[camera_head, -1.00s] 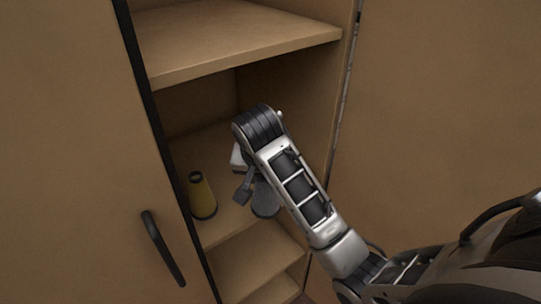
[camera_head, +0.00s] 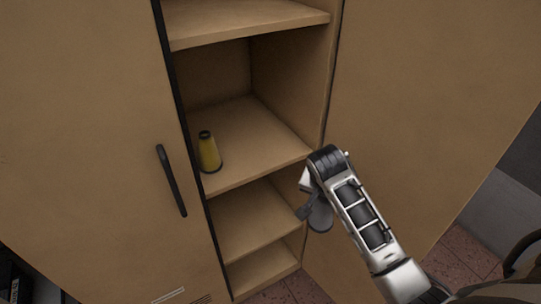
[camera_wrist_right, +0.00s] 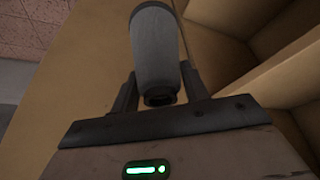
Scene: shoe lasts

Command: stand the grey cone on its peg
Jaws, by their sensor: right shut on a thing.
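The grey cone (camera_head: 320,216) hangs in my right gripper (camera_head: 309,203), to the right of the cabinet opening and in front of the open right door. In the right wrist view the cone (camera_wrist_right: 156,48) sits between the two fingers of the right gripper (camera_wrist_right: 159,92), with its dark ringed end towards the palm. The right gripper is shut on it. No empty peg shows in these frames. My left gripper is not in view.
A yellow cone (camera_head: 209,153) stands upright on the cabinet's middle shelf (camera_head: 255,140), at its left front; the rest of that shelf is clear. Shelves lie above and below. A left door (camera_head: 90,130) with a black handle (camera_head: 171,181) and a right door (camera_head: 430,90) flank the opening.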

